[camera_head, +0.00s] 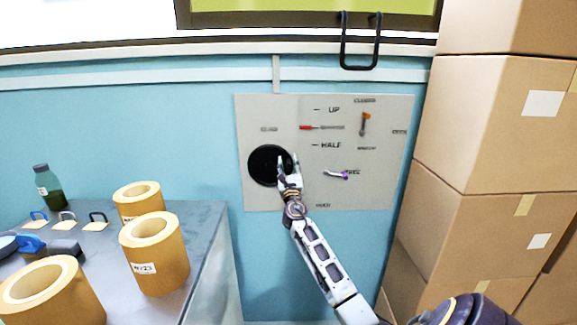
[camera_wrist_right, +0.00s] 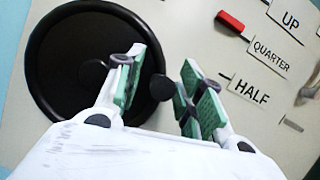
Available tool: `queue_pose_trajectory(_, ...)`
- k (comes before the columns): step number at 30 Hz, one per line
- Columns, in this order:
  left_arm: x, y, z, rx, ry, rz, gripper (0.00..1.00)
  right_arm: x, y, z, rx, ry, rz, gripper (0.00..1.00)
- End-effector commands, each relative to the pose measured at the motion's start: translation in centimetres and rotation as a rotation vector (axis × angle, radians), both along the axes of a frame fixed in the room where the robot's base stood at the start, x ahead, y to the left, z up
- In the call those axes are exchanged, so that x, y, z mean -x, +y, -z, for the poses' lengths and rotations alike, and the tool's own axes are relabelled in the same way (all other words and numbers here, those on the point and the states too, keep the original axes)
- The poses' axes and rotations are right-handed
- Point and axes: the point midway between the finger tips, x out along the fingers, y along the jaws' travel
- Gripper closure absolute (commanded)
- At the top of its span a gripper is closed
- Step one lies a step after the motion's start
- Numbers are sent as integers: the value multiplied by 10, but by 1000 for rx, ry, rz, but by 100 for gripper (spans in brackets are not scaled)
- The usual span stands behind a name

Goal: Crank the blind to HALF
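The black round crank wheel (camera_head: 262,169) is on the pale wall panel (camera_head: 270,200); it also fills the left of the right wrist view (camera_wrist_right: 50,75). Its black knob (camera_wrist_right: 162,88) shows between the green-padded fingers of my right gripper (camera_wrist_right: 165,88), with gaps on both sides. The right gripper (camera_head: 287,165) is open at the wheel's right edge. The red pointer (camera_head: 306,127) lines up with the QUARTER label (camera_head: 332,128), above the HALF label (camera_head: 331,146). The pointer also shows in the right wrist view (camera_wrist_right: 230,21). My left gripper is not in view.
Stacked cardboard boxes (camera_head: 490,120) stand at right. A grey table (camera_head: 205,225) with kraft rolls (camera_head: 155,255) and a bottle (camera_head: 48,187) is at left.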

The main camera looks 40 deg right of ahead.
Motion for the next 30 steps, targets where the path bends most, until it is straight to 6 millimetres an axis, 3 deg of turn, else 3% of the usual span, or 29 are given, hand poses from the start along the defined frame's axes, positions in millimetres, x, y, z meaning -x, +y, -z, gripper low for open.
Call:
queue_pose_trajectory(2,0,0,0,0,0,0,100,0,0,0,0,0,0,63)
queue_pose_trajectory(11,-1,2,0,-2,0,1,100,0,0,0,0,0,0,100)
queue_pose_trajectory(30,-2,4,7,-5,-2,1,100,1,-1,4,-28,-24,1,100)
